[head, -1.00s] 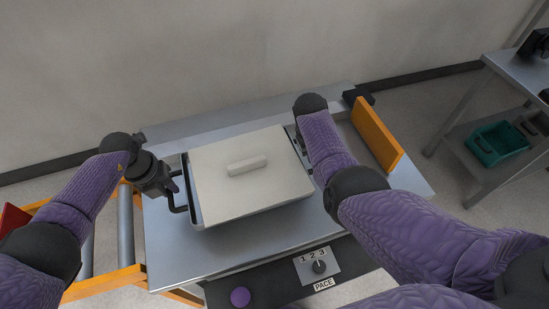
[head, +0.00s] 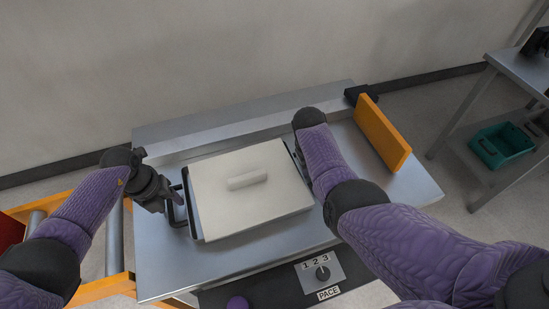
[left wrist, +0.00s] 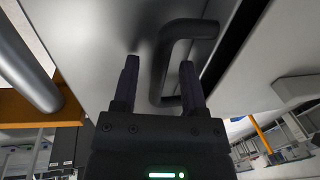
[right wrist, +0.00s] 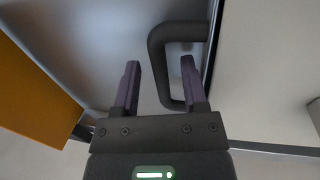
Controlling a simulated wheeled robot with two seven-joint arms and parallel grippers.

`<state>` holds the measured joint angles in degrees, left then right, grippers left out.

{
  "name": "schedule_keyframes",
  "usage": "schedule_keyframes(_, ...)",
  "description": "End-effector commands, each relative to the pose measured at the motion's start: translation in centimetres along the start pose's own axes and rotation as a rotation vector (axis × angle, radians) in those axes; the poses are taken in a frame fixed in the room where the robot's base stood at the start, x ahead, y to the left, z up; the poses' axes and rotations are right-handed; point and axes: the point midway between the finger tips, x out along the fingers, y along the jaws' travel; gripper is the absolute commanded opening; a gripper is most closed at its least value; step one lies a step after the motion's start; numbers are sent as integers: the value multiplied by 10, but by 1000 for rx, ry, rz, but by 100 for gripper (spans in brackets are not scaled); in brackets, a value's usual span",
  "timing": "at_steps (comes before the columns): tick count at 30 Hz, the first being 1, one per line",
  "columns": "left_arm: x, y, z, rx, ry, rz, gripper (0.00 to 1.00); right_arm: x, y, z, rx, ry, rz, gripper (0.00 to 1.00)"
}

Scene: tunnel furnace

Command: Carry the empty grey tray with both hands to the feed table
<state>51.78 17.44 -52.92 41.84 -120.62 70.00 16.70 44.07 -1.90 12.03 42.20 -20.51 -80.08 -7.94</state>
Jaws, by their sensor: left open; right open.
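The grey tray (head: 196,212) rests on the steel table, with a pale slab or lid with a bar-shaped grip (head: 247,181) covering its top, so its inside is hidden. My left gripper (head: 178,197) is open at the tray's left handle (head: 171,208). In the left wrist view the fingers (left wrist: 160,82) stand either side of the handle bar (left wrist: 162,60). My right gripper is open at the right handle, mostly hidden behind my arm in the head view. In the right wrist view its fingers (right wrist: 160,82) straddle the dark handle (right wrist: 156,55).
The steel table (head: 160,262) has a raised ledge at the back and an orange plate (head: 381,133) on its right. A PACE dial panel (head: 320,270) and purple button (head: 238,303) are at the front. An orange-framed roller stand (head: 115,240) is left; a shelf with a green bin (head: 502,145) is right.

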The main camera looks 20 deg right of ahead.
Motion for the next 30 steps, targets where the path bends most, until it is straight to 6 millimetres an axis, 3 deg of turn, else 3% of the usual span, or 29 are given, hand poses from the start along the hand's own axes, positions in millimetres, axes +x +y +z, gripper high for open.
schedule_keyframes(5, -11, 0, 1, 1, -3, -1, 55, 0, 0, 0, 0, 0, 0, 55)
schedule_keyframes(15, -97, 1, 1, 2, -4, 2, 55, 0, 0, 0, 0, 0, 0, 55)
schedule_keyframes(21, -119, 0, 0, 1, 0, 1, 55, -2, 0, 0, 0, 1, 1, 55)
schedule_keyframes(26, -120, 0, 0, 0, 1, 0, 55, -28, 0, -1, 1, 6, 1, 55)
schedule_keyframes(30, -120, 0, 0, 0, 1, 0, 55, -70, 0, -1, 0, 6, 1, 55)
